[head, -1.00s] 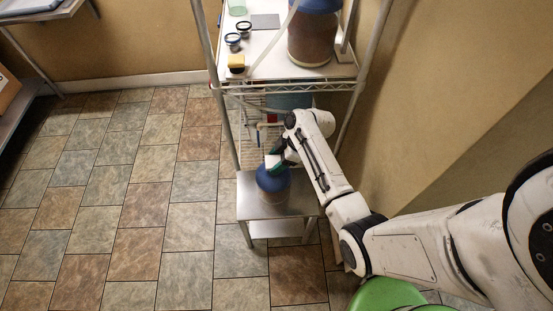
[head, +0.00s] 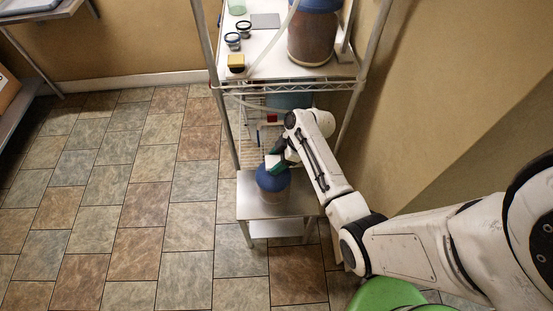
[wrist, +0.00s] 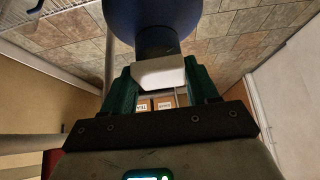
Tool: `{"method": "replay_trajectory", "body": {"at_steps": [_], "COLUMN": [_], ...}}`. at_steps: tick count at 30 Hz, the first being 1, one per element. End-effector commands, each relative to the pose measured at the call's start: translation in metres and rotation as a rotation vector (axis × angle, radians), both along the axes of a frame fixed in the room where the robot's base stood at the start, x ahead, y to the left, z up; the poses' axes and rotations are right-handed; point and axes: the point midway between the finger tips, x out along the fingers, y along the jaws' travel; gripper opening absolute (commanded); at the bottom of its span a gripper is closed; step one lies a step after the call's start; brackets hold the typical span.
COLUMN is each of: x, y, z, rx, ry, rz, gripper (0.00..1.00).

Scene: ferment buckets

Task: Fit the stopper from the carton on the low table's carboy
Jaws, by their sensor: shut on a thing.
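The carboy (head: 273,181), blue on top with a paler lower body, stands upright on the low metal table (head: 253,208). In the wrist view its blue shoulder (wrist: 152,12) and dark neck (wrist: 157,40) are at the top. My gripper (head: 277,158) is at the carboy's top. In the wrist view its green fingers (wrist: 160,84) are shut on a pale stopper (wrist: 158,73). The stopper overlaps the end of the neck in this view. I cannot tell whether it is seated in the neck or only touching it.
A cardboard carton (head: 7,88) is at the far left. Tiled floor is clear on the left.

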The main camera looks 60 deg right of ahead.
Motion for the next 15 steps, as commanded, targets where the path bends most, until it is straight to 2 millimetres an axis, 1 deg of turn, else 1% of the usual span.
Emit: {"method": "replay_trajectory", "body": {"at_steps": [8, 9, 15], "x": [0.0003, 0.0003, 0.0003], "y": [-0.0001, -0.0001, -0.0001], "z": [0.0001, 0.0001, 0.0001], "rx": [0.0, 0.0, 0.0], "ry": [0.0, 0.0, 0.0], "rz": [0.001, 0.001, 0.001], "gripper": [0.29, 0.61, 0.8]}}
